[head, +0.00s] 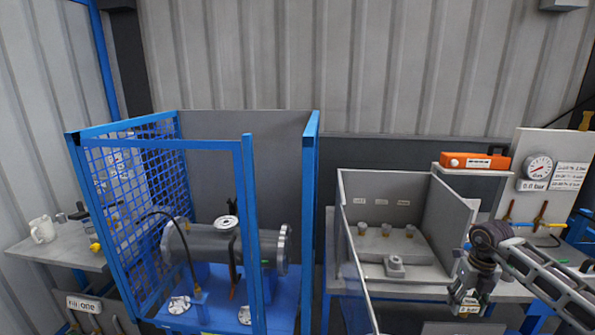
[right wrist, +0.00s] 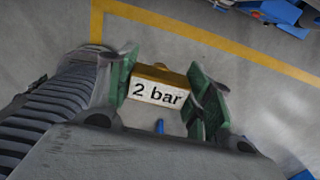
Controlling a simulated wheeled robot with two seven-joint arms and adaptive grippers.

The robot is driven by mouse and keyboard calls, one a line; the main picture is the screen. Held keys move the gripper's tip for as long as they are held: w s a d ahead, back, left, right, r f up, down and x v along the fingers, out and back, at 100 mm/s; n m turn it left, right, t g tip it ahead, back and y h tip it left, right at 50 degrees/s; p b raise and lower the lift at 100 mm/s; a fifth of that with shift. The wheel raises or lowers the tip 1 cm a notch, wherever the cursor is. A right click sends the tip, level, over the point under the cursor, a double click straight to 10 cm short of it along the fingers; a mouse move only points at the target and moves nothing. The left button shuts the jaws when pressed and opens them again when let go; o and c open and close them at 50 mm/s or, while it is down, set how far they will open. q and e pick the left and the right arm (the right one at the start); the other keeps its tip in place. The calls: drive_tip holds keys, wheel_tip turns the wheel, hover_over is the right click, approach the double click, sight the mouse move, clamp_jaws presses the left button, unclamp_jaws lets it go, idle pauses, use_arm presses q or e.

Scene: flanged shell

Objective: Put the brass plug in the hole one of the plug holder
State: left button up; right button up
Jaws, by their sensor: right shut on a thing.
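My right gripper (head: 466,303) hangs at the lower right, in front of the grey open-topped bay. In the right wrist view its green-padded fingers (right wrist: 165,95) are shut on a brass-coloured piece with a white "2 bar" label (right wrist: 158,93). I cannot tell whether this piece is the brass plug. Inside the bay, several small brass-topped pieces, one at the left end (head: 362,229), stand in a row on a grey step. Small labels above them are unreadable. A grey block (head: 395,266) sits in front of the row. Which part is the plug holder is unclear. My left gripper is not in view.
A blue mesh cage (head: 312,170) encloses a grey flanged shell (head: 210,243) on the left. The bay's side wall (head: 450,222) stands between its inside and my right arm. An orange box (head: 474,161) and a gauge (head: 538,167) are at the right.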

drive_tip(key=shift+s+f, duration=0.1)
drive_tip(key=shift+s, duration=0.1)
drive_tip(key=shift+s+d, duration=0.1)
drive_tip(key=shift+s, duration=0.1)
drive_tip(key=shift+w+n, duration=0.15)
drive_tip(key=shift+n, duration=1.05)
drive_tip(key=n, duration=0.4)
drive_tip(key=shift+w+n, duration=0.1)
drive_tip(key=shift+n, duration=0.2)
drive_tip(key=n, duration=0.4)
drive_tip(key=shift+w, duration=0.2)
drive_tip(key=n, duration=0.3)
drive_tip(key=shift+w+a, duration=0.2)
drive_tip(key=shift+a, duration=0.1)
drive_tip(key=n, duration=0.2)
drive_tip(key=shift+a+n, duration=0.25)
drive_tip(key=shift+n, duration=0.05)
drive_tip(key=n, duration=0.2)
drive_tip(key=shift+a+n, duration=0.3)
drive_tip(key=shift+a, duration=0.1)
drive_tip(key=s+a+f+n, duration=0.2)
drive_tip(key=a+n, duration=0.4)
drive_tip(key=a, duration=0.1)
drive_tip(key=s+a+f+n, duration=0.2)
drive_tip(key=a+f+n, duration=0.1)
drive_tip(key=a+n, duration=0.3)
drive_tip(key=s+a+f+n, duration=0.3)
drive_tip(key=a+n, duration=0.3)
drive_tip(key=a, duration=0.4)
drive_tip(key=shift+a, duration=0.25)
